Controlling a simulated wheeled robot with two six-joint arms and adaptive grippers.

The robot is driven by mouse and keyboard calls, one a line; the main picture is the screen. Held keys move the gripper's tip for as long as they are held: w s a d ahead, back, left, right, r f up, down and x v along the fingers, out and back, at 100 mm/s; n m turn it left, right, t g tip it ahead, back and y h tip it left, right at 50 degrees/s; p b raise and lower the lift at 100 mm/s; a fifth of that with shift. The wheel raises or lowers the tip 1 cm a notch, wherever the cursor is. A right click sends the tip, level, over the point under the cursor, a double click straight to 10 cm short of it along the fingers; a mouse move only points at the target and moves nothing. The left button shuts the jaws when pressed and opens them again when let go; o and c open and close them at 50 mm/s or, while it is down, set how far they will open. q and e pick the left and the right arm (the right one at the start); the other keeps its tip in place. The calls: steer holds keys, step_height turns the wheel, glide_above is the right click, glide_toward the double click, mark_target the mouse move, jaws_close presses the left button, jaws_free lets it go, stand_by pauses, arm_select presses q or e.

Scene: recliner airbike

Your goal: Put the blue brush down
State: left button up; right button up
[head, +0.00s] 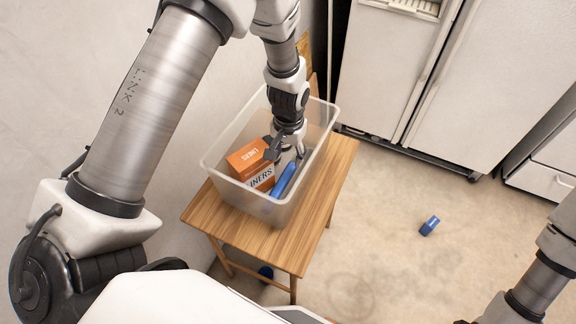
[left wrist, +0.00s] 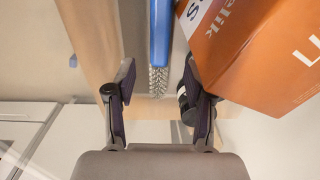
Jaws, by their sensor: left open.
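The blue brush (head: 285,180) is inside the translucent plastic bin (head: 221,178), beside an orange box (head: 247,157). My left gripper (head: 287,157) reaches down into the bin at the brush's far end. In the left wrist view, the left gripper (left wrist: 158,76) is open. The blue brush (left wrist: 160,30) lies lengthwise, with its grey bristle end between the fingers and a gap visible on each side. The orange box (left wrist: 250,50) is close to the right-hand finger. My right arm enters at the lower right of the head view; its gripper is out of frame.
The bin stands on a small wooden table (head: 324,200) against the wall. A white fridge (head: 395,75) stands behind. The floor right of the table is mostly clear.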

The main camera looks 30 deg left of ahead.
mark_target(288, 171)
arm_select(q)
step_height(288, 171, up, 5)
steer(key=shift+r, duration=0.1)
